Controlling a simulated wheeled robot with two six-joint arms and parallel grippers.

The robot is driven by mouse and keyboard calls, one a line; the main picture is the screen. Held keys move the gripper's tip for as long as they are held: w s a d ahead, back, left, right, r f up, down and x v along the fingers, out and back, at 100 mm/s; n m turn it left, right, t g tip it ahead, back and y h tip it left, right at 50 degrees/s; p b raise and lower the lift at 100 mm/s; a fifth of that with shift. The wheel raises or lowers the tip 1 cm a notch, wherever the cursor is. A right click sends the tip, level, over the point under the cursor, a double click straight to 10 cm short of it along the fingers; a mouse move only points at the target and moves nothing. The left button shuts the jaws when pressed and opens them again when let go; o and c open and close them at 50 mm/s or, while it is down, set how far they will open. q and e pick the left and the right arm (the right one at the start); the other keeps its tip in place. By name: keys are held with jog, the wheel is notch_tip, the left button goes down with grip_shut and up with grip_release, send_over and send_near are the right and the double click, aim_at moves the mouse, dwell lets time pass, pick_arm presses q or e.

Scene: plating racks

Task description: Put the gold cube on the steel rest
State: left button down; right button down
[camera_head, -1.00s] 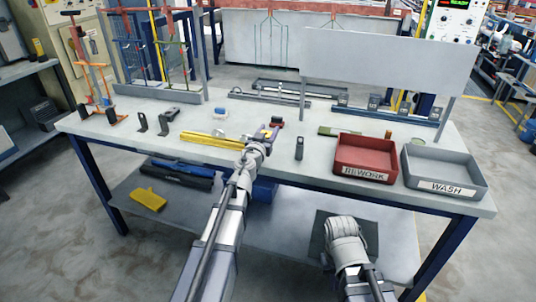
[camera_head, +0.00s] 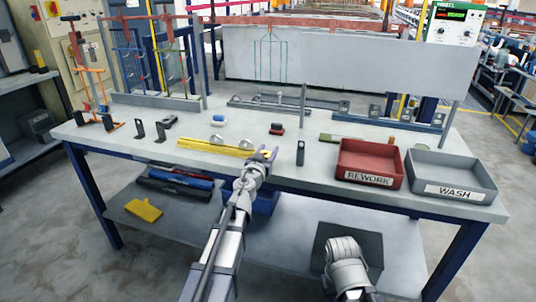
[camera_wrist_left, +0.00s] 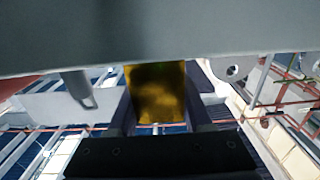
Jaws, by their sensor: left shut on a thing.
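The gold cube (camera_wrist_left: 157,92) shows in the left wrist view, between the two dark fingers of my left gripper (camera_wrist_left: 160,112), which is shut on it. In the head view my left gripper (camera_head: 263,155) is at the table's front edge, right of a yellow bar; the cube cannot be made out there. I cannot tell for certain which thing is the steel rest. A low grey metal frame (camera_head: 270,104) lies at the back middle of the table, beyond the gripper. My right arm shows at bottom right; its fingers are not visible.
A yellow bar (camera_head: 216,146) lies left of my left gripper. A small dark upright block (camera_head: 300,153) stands close on its right. A red REWORK tray (camera_head: 370,180) and a grey WASH tray (camera_head: 452,189) stand at right. A tall pale panel (camera_head: 350,65) spans the back.

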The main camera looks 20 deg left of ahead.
pick_arm(q)
jog(key=shift+f, duration=0.2)
jog(key=shift+c, duration=1.6)
grip_release()
jog(key=shift+s, duration=0.1)
jog(key=s, duration=0.7)
jog(key=shift+s+d+f+b, duration=0.2)
jog(key=shift+s+d+b, duration=0.1)
jog(key=shift+b, duration=0.15)
jog(key=shift+o, duration=0.4)
